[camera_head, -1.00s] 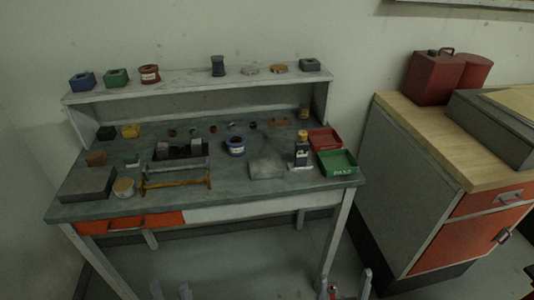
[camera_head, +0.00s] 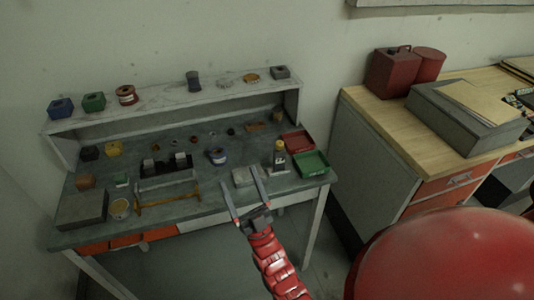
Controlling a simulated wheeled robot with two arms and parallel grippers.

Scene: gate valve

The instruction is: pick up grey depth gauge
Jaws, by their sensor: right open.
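I cannot pick out the grey depth gauge for certain. A long grey bar (camera_head: 168,181) lies on the bench, left of centre, behind an orange-brown bar-like frame (camera_head: 168,199). My right gripper (camera_head: 238,177) is open and empty, reaching in from the bottom over the bench's front edge. Its fingers point away toward a flat grey-green piece (camera_head: 243,176) and flank it in the picture; I see no clear contact. My left gripper is not in view.
The bench (camera_head: 210,215) also holds a dark holder (camera_head: 165,164), a blue-and-white roll (camera_head: 217,156), a yellow-and-black bottle (camera_head: 279,155), a green tray (camera_head: 311,164) and a red tray (camera_head: 298,141). A wooden-topped cabinet (camera_head: 385,125) stands to the right.

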